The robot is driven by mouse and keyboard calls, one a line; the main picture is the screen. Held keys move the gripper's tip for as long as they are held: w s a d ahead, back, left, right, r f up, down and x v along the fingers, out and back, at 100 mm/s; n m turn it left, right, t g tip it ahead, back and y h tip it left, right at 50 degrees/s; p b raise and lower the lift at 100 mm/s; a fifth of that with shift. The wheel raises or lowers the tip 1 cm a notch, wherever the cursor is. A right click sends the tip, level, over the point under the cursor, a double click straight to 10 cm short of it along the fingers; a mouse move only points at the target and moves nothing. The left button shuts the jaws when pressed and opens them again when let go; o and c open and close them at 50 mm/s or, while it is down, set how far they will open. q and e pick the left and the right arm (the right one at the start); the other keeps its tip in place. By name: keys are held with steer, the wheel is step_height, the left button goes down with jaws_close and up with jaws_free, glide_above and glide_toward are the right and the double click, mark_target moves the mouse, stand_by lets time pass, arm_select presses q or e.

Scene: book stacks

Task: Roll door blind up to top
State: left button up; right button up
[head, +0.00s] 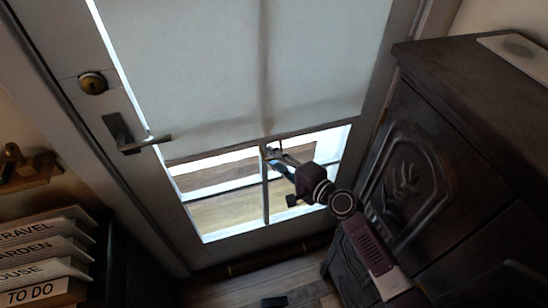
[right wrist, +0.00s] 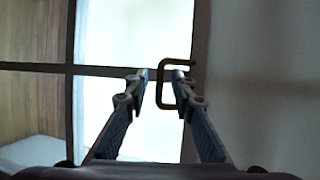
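The white door blind (head: 215,65) covers most of the door's glass in the head view. Its lower edge hangs above an uncovered strip of window at the bottom. In the right wrist view the blind (right wrist: 262,75) fills the right side. A small brass-coloured loop pull (right wrist: 161,92) sticks out from its edge. My right gripper (head: 271,154) is at the blind's lower edge. In the right wrist view its fingers (right wrist: 161,75) are apart, with the loop's outer bar between the tips; I cannot tell if they touch it. My left gripper is not in view.
The door (head: 75,50) has a lever handle (head: 135,138) and a round lock (head: 93,83) at left. A dark carved cabinet (head: 430,130) stands close on the right. Labelled boxes (head: 45,270) and a wooden shelf (head: 25,172) are at lower left. A small dark object (head: 273,302) lies on the floor.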

steer(key=shift+c, duration=0.3)
jaws_close()
